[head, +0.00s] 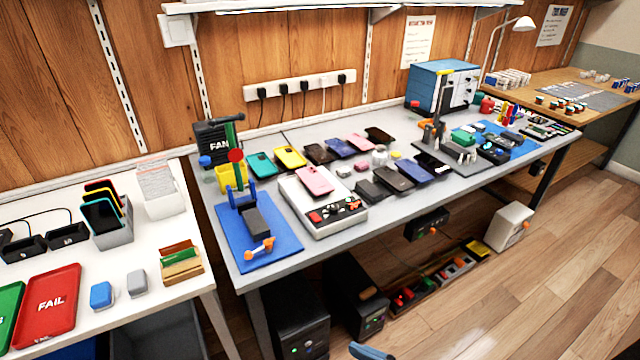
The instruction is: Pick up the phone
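Several phones or phone cases lie on the grey workbench (330,243). A pink phone (314,181) lies on a white box-like station with small red and dark parts on its front. Behind it lie a teal phone (261,165), a yellow one (290,157) and a blue one (340,148). Dark phones (392,178) lie to the right of the station. More phones (101,214) stand in a grey rack on the white table at left. I cannot tell which phone is meant. My gripper does not show.
A blue mat (283,251) with a dark block and an orange-handled tool lies at the bench's front left. The white table holds a red FAIL tray (48,305). A blue instrument (440,85) stands at the back. Dark boxes are under the bench; wooden floor is open at right.

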